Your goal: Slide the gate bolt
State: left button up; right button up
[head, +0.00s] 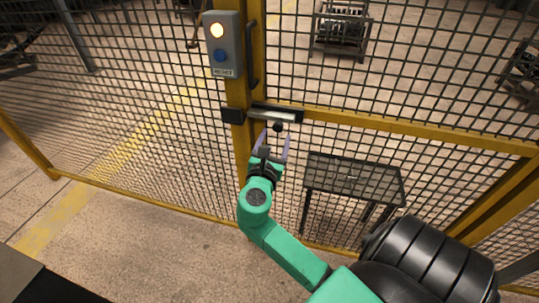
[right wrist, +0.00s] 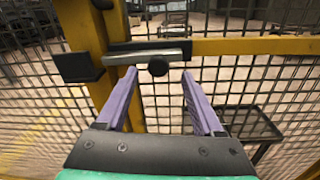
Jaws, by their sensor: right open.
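The gate bolt (head: 268,115) is a silver bar on a dark mount, fixed across the yellow gate frame. In the right wrist view the bolt (right wrist: 140,57) lies level, with a round black knob (right wrist: 158,68) hanging at its front. A dark keeper block (head: 232,115) sits on the yellow post to the left; a small gap between bar and block shows in the wrist view. My right gripper (head: 272,140) is open, with purple fingers pointing at the bolt. The knob shows between and beyond the fingertips, apparently untouched. My left gripper is not in view.
A grey box with a lit yellow lamp and a blue button (head: 221,55) is on the post above the bolt. A black handle (head: 253,55) stands beside it. A dark mesh-topped table (head: 352,180) is to the right. Mesh fence surrounds the gate.

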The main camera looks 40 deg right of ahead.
jog(key=b+v, duration=0.1)
jog(key=v, duration=0.7)
jog(key=shift+s+a, duration=0.2)
jog(key=shift+a, duration=0.05)
jog(key=a+f+m+g+y, duration=0.2)
jog(key=f+y, duration=0.3)
jog(key=f, duration=1.3)
jog(key=a+f+m+g+y, duration=0.2)
jog(key=f+y, duration=0.2)
jog(key=f, duration=1.3)
jog(key=s+f+m+g+y, duration=0.3)
jog(key=s+f+m, duration=0.2)
jog(key=s+f, duration=0.6)
jog(key=s+f+m+g+y, duration=0.1)
jog(key=s+f+m, duration=0.5)
jog(key=s, duration=0.3)
jog(key=s+d+f+m+g+y, duration=0.1)
jog(key=s+f+m+g, duration=0.1)
jog(key=s+f+m, duration=0.4)
jog(key=s, duration=0.2)
jog(key=shift+s, duration=0.4)
